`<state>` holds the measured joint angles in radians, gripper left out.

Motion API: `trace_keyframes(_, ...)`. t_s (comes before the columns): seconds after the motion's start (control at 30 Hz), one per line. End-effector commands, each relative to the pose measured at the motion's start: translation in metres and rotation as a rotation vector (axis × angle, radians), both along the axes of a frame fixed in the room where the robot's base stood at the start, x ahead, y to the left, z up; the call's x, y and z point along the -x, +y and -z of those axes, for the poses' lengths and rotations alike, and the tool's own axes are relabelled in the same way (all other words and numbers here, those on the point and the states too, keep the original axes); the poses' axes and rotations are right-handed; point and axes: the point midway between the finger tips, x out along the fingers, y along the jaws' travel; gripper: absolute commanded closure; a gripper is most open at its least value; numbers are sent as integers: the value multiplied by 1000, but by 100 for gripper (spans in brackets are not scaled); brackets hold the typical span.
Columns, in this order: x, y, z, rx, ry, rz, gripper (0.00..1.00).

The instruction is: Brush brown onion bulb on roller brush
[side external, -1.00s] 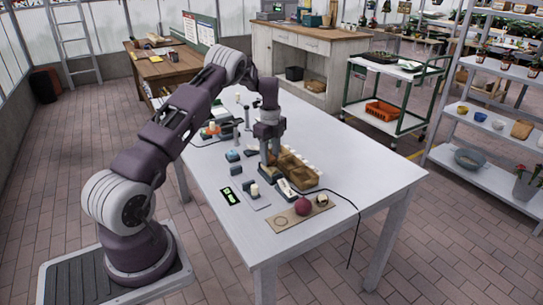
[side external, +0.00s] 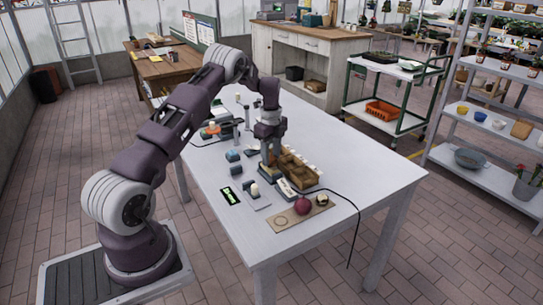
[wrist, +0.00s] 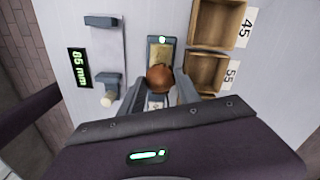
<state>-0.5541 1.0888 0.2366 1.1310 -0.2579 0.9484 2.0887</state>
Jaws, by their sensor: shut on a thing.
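The brown onion bulb (wrist: 160,77) is round and reddish brown, held between the two fingers of my gripper (wrist: 158,92) in the wrist view. The roller brush (wrist: 160,51) is a tan, bristly strip in a grey frame with a green light. The bulb lies at the brush's near end and overlaps it in the picture; I cannot tell whether they touch. In the side view my gripper (side external: 268,160) points down low over the table, beside the wooden bins. The held bulb and the brush cannot be made out clearly there.
Wooden bins (wrist: 206,72) labelled 45 and 55 stand right of the brush. A grey gauge (wrist: 109,80) and an 85 mm display (wrist: 79,68) lie to the left. In the side view, a board (side external: 288,222) with a dark red bulb (side external: 303,205) is near the table's front corner.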

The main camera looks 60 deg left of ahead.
Motion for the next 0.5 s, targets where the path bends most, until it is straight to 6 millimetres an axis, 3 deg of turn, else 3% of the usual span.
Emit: trace_keyframes(0.5,1,4,1,1,3,1,100)
